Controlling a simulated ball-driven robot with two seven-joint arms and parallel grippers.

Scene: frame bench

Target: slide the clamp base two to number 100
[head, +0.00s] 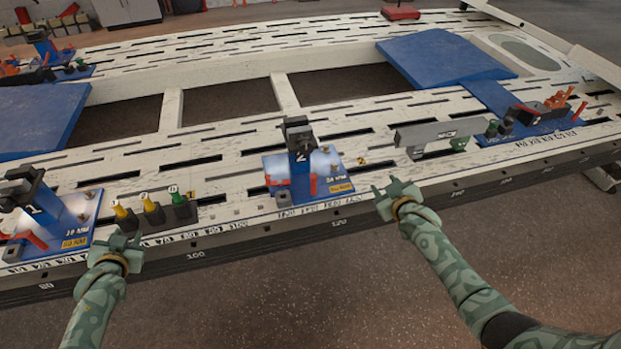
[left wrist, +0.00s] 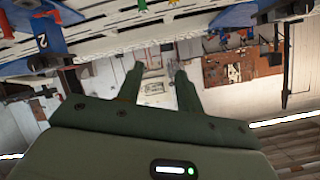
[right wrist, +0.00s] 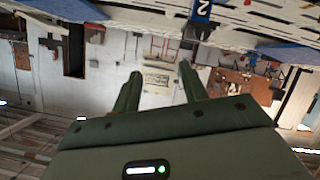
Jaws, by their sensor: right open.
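Clamp base two (head: 284,162) is a blue plate with a dark upright clamp marked 2, red handles and a yellow label. It stands on the slotted white bench rail, behind the 120 mark (head: 338,223) and right of the 100 mark (head: 195,254) on the front edge. Its blue post shows in the right wrist view (right wrist: 203,10). My left gripper (head: 118,243) is open and empty, left of the 100 mark. My right gripper (head: 397,187) is open and empty, right of base two, not touching it.
Clamp base one (head: 62,215) stands at the left. Several small blocks with yellow and green tops (head: 153,209) stand between the two bases. A grey bar (head: 430,136) and another blue base (head: 545,122) lie to the right.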

